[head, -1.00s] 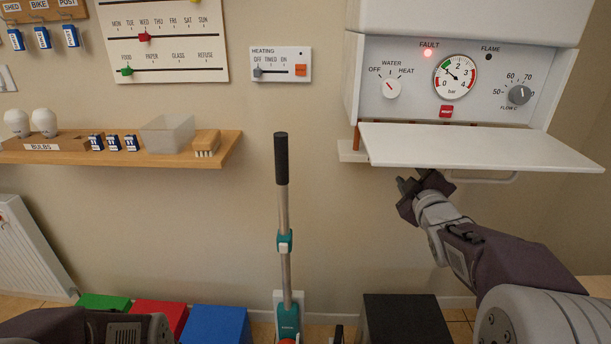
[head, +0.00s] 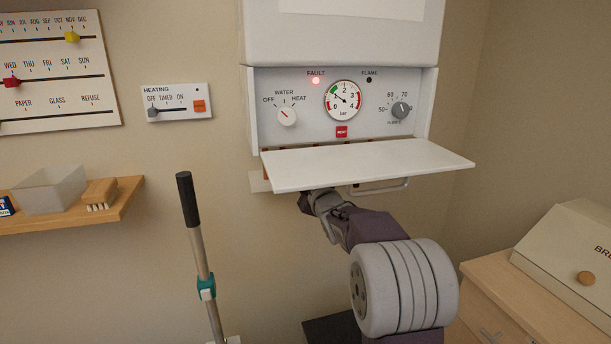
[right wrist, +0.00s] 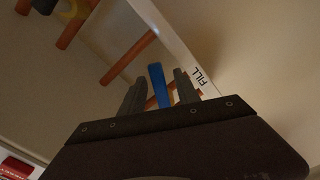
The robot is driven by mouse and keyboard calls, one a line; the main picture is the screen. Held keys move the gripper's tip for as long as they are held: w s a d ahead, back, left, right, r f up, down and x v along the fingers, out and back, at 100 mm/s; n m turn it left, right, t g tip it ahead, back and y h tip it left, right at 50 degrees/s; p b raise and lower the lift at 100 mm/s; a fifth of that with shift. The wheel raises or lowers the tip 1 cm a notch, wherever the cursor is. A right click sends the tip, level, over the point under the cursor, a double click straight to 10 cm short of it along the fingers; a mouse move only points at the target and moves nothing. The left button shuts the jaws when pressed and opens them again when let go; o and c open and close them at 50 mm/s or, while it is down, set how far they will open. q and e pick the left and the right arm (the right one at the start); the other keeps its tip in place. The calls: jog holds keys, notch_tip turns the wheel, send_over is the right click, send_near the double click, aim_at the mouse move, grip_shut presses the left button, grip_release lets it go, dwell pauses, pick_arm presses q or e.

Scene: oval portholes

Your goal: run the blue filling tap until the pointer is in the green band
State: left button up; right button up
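The blue filling tap (right wrist: 159,84) shows as a blue lever in the right wrist view, beside a FILL label (right wrist: 201,77). In the head view it is hidden under the white flap. My right gripper (right wrist: 158,78) is open, with one finger on each side of the lever and gaps visible between. In the head view my right gripper (head: 306,201) is just below the flap, partly hidden. The round pressure gauge (head: 342,101) has a green band at its upper left. Its pointer points up-left near 1; I cannot tell whether it is inside the band. My left gripper is out of view.
The white flap (head: 370,165) juts out below the boiler panel (head: 265,85), with a rail beneath. Copper pipes (right wrist: 130,57) run close to the right gripper. The red fault lamp (head: 316,81) is lit. A bread bin (head: 570,245) stands on the cabinet at right.

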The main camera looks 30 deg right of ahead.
jog(key=shift+c, duration=0.4)
grip_shut()
dwell(0.9)
